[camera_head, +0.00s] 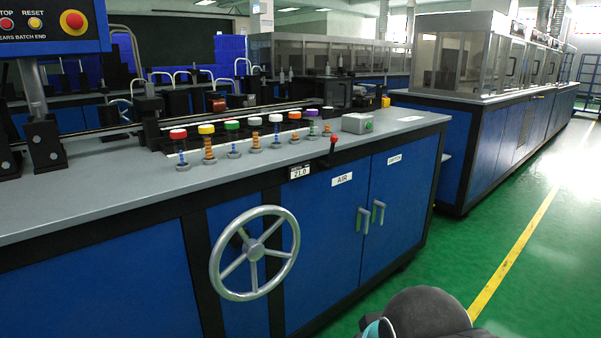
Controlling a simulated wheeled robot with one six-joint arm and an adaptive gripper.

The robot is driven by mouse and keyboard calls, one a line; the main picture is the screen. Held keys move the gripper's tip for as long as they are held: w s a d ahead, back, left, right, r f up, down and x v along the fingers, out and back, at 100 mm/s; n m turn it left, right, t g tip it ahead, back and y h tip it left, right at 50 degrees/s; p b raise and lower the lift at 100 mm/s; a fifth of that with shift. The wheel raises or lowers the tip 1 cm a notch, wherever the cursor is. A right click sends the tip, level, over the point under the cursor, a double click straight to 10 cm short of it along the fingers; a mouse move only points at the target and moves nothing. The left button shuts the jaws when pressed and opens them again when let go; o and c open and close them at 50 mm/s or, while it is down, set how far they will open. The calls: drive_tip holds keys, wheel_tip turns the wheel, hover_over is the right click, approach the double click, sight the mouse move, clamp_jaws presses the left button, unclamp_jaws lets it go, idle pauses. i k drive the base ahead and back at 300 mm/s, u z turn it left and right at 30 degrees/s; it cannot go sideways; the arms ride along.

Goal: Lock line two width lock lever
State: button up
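A small lever with a red ball knob (333,139) stands at the front edge of the near grey bench top (110,210). Its short dark stem points up, and its base sits by the edge. A small display reading about 21.0 (300,171) is just left of it on the front face. A large grey spoked handwheel (254,253) is on the blue front below. No lettering naming the lever or the line is readable. My gripper is not in view; only a dark rounded part, likely of my arm, shows at the bottom right, well away from the lever.
Several colour-capped knobs (232,125) stand in a row behind the lever. A grey box with a green button (357,123) is to its right. Cabinet doors with handles (370,215) are below. Another blue machine (490,130) is at right. Green floor (520,290) is clear between.

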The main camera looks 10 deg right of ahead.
sight(328, 165)
drive_tip(key=z, duration=0.05)
drive_tip(key=i, duration=0.35)
drive_tip(key=u, duration=0.9)
